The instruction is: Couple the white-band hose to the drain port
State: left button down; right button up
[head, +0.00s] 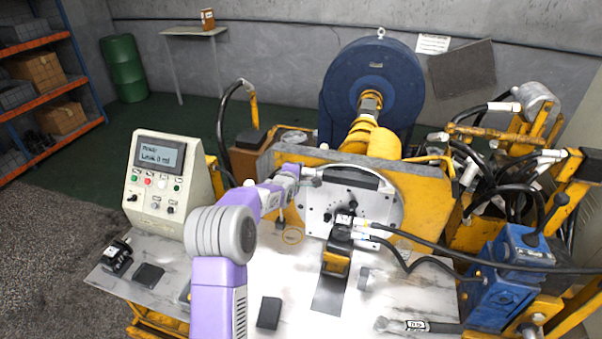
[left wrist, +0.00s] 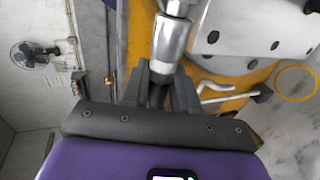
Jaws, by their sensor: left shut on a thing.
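My left gripper (head: 298,172) is at the upper left of the motor's pale end plate (head: 322,207). In the left wrist view its fingers (left wrist: 162,72) are shut on a silver cylindrical fitting (left wrist: 171,38), beside the plate edge (left wrist: 225,25). The drain port cannot be made out. My right gripper is not in view.
A control box (head: 165,185) stands left on the worktable (head: 215,300). A black and yellow device (head: 337,255) stands before the plate. A blue block (head: 515,265) and yellow frames with hanging hoses crowd the right. A grey tool (head: 415,326) lies at the front edge.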

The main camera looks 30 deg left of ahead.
pick_arm(q)
jog(key=shift+w+a, duration=0.1)
jog(key=shift+a, duration=0.2)
jog(key=shift+s+a, duration=0.3)
jog(key=shift+a, duration=0.55)
jog(key=shift+s+d+b, duration=0.2)
jog(key=shift+s+b, duration=0.4)
jog(key=shift+s, duration=0.25)
jog(key=shift+s+d+b, duration=0.25)
jog(key=shift+s+b, duration=0.4)
jog(key=shift+s, duration=0.2)
jog(key=shift+s+d+b, duration=0.2)
jog(key=shift+s+b, duration=0.4)
jog(key=shift+s, duration=0.25)
